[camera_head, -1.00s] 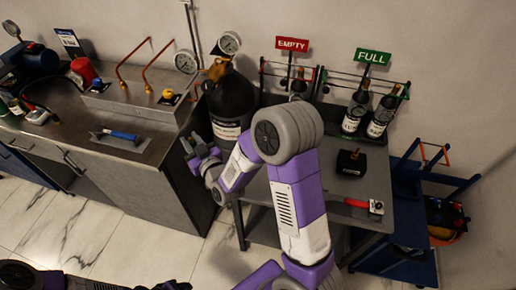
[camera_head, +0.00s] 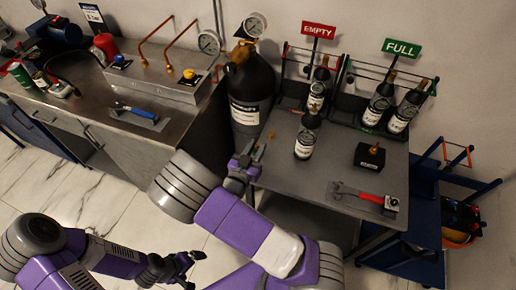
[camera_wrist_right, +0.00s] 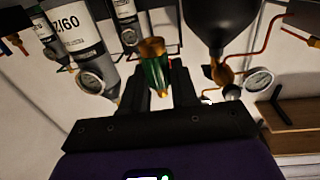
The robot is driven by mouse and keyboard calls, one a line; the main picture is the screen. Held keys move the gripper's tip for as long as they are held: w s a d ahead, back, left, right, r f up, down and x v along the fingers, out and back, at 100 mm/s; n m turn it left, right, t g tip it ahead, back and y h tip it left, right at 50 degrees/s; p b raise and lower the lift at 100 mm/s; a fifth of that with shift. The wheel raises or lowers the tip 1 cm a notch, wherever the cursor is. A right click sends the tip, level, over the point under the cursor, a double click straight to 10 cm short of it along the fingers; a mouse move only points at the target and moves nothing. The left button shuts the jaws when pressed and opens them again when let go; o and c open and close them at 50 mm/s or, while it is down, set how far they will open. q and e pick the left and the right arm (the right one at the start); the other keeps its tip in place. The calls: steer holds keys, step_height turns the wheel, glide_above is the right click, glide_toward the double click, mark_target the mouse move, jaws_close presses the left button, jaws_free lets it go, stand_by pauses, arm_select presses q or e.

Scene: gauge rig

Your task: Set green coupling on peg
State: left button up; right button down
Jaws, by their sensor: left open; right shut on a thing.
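My right gripper (camera_head: 248,160) is near the left edge of the grey table, in front of the black cylinder. In the right wrist view it is shut on the green coupling (camera_wrist_right: 157,75), a green piece with a brass-coloured end, held between the fingers (camera_wrist_right: 157,85). In the head view the coupling is too small to make out. My left gripper (camera_head: 187,266) is open and empty, low over the floor. A small black block (camera_head: 369,156) with a short brass-coloured stub on top stands on the table; I cannot tell whether the stub is the peg.
A dark bottle (camera_head: 306,138) stands on the grey table (camera_head: 335,165). Several more stand in racks under EMPTY (camera_head: 318,31) and FULL (camera_head: 401,48) signs. A red-handled tool (camera_head: 368,196) lies near the front edge. The black cylinder (camera_head: 250,90) stands between table and left workbench (camera_head: 180,125).

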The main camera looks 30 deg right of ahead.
steer(key=shift+s+d+r+m+g, duration=0.15)
steer(key=shift+s+r+m+g, duration=0.15)
steer(key=shift+s+r+g, duration=0.1)
step_height(320, 180, down, 5)
steer(key=b, duration=0.3)
steer(key=shift+b, duration=0.4)
steer(key=shift+f, duration=0.15)
stand_by(0.9)
steer(key=shift+f, duration=0.15)
steer(key=shift+f+b, duration=0.75)
steer(key=shift+f, duration=0.15)
steer(key=shift+f, duration=0.25)
stand_by(0.6)
